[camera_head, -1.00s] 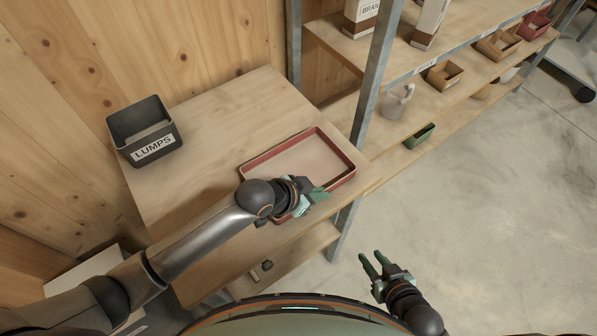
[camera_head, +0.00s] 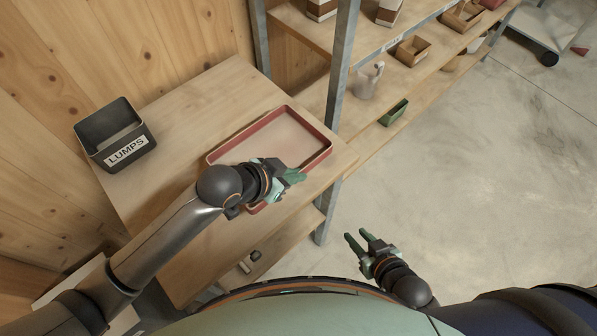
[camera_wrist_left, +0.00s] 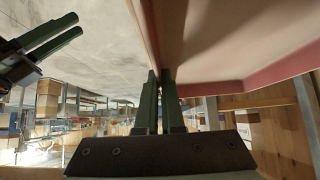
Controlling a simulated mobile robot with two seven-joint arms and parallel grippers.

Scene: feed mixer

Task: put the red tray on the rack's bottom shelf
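The red tray (camera_head: 313,118), with a pale floor, is over the wooden table (camera_head: 180,110), beside the rack's metal post (camera_head: 341,75); it looks slightly raised, though the gap beneath is hidden. My left gripper (camera_head: 290,178) is at its near rim. In the left wrist view its fingers (camera_wrist_left: 160,90) are close together on the tray's red rim (camera_wrist_left: 147,30). My right gripper (camera_head: 358,240) is open and empty over the floor. The rack's lower visible shelf (camera_head: 365,135) lies right of the table.
A black LUMPS bin (camera_head: 115,135) stands at the table's left. Another board (camera_head: 285,235) is under the table. Open floor lies right.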

